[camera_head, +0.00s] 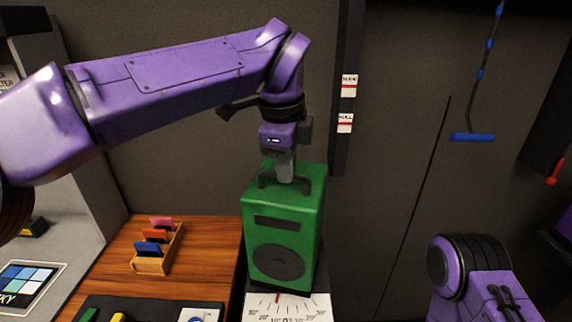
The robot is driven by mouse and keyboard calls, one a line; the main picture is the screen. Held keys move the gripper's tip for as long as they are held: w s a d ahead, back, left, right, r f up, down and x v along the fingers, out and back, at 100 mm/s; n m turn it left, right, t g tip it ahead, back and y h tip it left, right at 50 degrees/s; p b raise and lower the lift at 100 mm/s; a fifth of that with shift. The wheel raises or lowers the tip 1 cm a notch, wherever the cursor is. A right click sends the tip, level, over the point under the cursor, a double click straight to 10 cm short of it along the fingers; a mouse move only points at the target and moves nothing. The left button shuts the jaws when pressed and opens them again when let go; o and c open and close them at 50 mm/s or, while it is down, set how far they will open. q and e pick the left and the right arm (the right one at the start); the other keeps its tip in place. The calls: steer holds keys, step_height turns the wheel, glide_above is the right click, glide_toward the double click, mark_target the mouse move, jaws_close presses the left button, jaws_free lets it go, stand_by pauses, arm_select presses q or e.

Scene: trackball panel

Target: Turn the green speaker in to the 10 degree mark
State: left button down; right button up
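The green speaker (308,225) stands upright on a white dial plate (262,304) at the lower middle of the head view. Its front has a dark slot and a round dark cone. The plate has printed numbers either side of 0 and a red line left of the 0. The speaker hides the back of the plate. My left gripper (285,178) points down from above at the black handle (268,183) on the speaker's top. Its grey fingers overlap the middle of the handle; whether they are closed on it is hidden. My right gripper is outside the view.
A wooden desk (208,243) to the left holds a small rack (158,262) of coloured cards. A dark panel (148,304) lies at the bottom left. A blue bar (473,137) hangs at the upper right. Part of my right arm shows at the lower right.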

arm_select(q)
steer(key=shift+d+f+b, duration=0.1)
steer(key=shift+f+b, duration=0.25)
steer(key=shift+b, duration=0.05)
steer(key=shift+d+f+n+b, duration=0.2)
steer(key=shift+d+n+b, duration=0.15)
steer(key=shift+n+b, duration=0.5)
steer(key=shift+d+r+n+y, duration=0.1)
steer(key=shift+d+n+y, duration=0.25)
steer(key=shift+n, duration=0.4)
steer(key=shift+d+r+n, duration=0.15)
steer(key=shift+d+n, duration=0.05)
steer(key=shift+n, duration=0.6)
steer(key=c, duration=1.1)
jaws_free()
steer(key=shift+w+a, duration=0.15)
steer(key=shift+r, duration=0.1)
